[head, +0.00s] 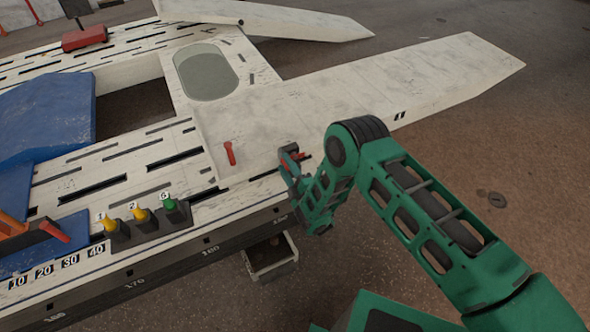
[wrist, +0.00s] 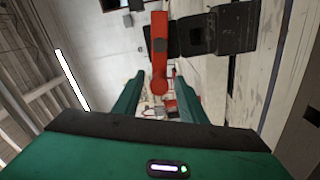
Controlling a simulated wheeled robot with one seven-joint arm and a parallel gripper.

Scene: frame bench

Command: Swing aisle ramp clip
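A red clip lever (wrist: 159,50) with a dark hinge block (wrist: 210,33) fills the upper middle of the wrist view. Its rounded end lies between the two green fingers of my gripper (wrist: 158,85), with gaps visible on both sides. My gripper is open, and I see no contact. In the head view, my gripper (head: 290,170) is at the near edge of the pale ramp (head: 330,100), and a bit of red clip (head: 293,156) shows beside it, partly hidden. A second red lever (head: 230,153) stands on the ramp's near left corner.
A slotted pale bench (head: 70,175) holds a block with yellow and green knobs (head: 145,220) and blue parts (head: 45,120). A grey bin (head: 272,260) sits below the bench edge. A red block (head: 84,38) lies at the back left. Floor at right is open.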

